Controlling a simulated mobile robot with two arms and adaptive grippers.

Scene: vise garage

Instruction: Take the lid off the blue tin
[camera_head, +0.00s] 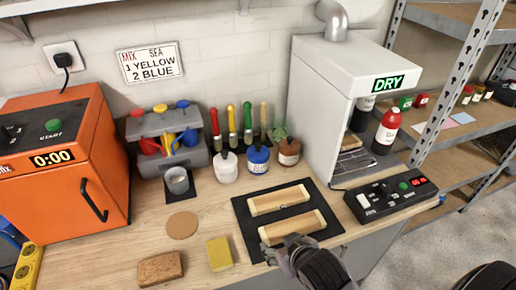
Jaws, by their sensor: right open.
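The blue tin (258,161) stands upright on the wooden workbench, between a white tin (225,168) and a brown tin (289,153). A dark top shows on the blue tin; its detail is too small to make out. My right gripper (277,246) is at the bench's front, by the lower edge of the black mat (243,223). It is open, close to the nearer wooden piece (294,226) and well in front of the blue tin. I cannot tell whether it touches the wood. My left gripper is out of view.
A second wooden piece (280,200) lies on the mat. Brushes (248,120) stand behind the tins. A grey cup (177,180) and caddy (165,140) are left, the white dryer (340,100) and black control box (384,198) right. A yellow sponge (219,253) lies in front.

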